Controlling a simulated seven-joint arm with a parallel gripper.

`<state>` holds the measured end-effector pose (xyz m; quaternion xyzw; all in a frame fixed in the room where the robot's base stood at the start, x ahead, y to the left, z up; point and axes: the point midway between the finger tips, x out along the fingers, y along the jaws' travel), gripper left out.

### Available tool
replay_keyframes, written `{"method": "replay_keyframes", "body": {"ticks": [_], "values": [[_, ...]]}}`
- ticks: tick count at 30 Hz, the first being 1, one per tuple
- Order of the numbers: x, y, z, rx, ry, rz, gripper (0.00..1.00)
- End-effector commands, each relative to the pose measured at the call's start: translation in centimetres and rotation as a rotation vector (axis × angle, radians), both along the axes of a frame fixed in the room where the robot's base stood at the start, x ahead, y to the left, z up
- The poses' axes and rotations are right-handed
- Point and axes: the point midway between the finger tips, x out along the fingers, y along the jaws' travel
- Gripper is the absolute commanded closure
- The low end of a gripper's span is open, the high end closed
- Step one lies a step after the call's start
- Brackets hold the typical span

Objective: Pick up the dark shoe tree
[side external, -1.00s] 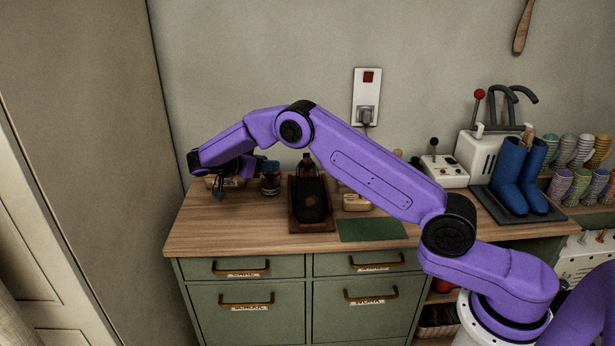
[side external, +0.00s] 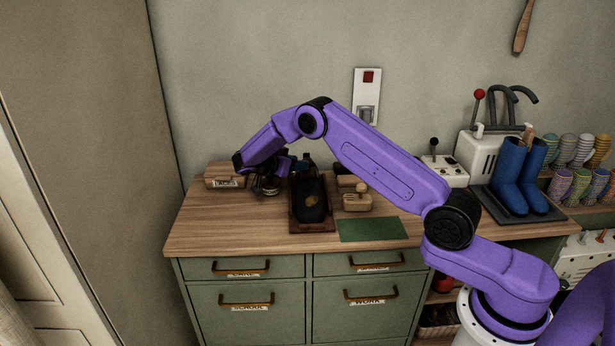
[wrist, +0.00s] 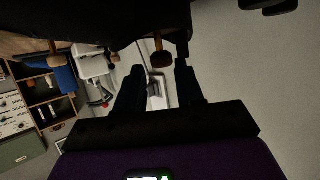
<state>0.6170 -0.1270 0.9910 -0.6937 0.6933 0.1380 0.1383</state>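A long dark object (side external: 311,188) with a small tan patch lies in a brown wooden tray (side external: 312,227) on the bench; I cannot tell whether it is the dark shoe tree. My gripper (side external: 268,187) is low over the bench, just left of the tray, and partly hides a jar there. In the wrist view my two dark fingers (wrist: 159,82) stand apart with a gap between them. A brown knob-ended piece (wrist: 161,60) shows beyond that gap, under a large dark shape (wrist: 95,20) along the top. I see nothing gripped.
A pale wooden piece with a knob (side external: 357,202) stands right of the tray. A green mat (side external: 371,230) lies in front of it. A labelled wooden box (side external: 222,178) is at the back left. Blue boots (side external: 510,170) stand far right. The bench's front left is clear.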

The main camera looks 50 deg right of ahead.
Motion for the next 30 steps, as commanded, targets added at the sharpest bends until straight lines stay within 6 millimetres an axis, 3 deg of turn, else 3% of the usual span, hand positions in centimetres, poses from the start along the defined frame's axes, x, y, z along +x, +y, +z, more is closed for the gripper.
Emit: {"method": "replay_keyframes", "body": {"ticks": [12, 20, 24, 30], "values": [[0.1, -4.6, -1.2, -0.001, 0.001, -0.002, 0.63], [0.1, -5.0, -1.4, 0.000, 0.000, 0.000, 0.63], [0.1, -5.0, -1.4, 0.000, -0.001, 0.000, 1.00], [0.1, -4.9, -1.3, -0.001, -0.001, 0.000, 1.00]]}}
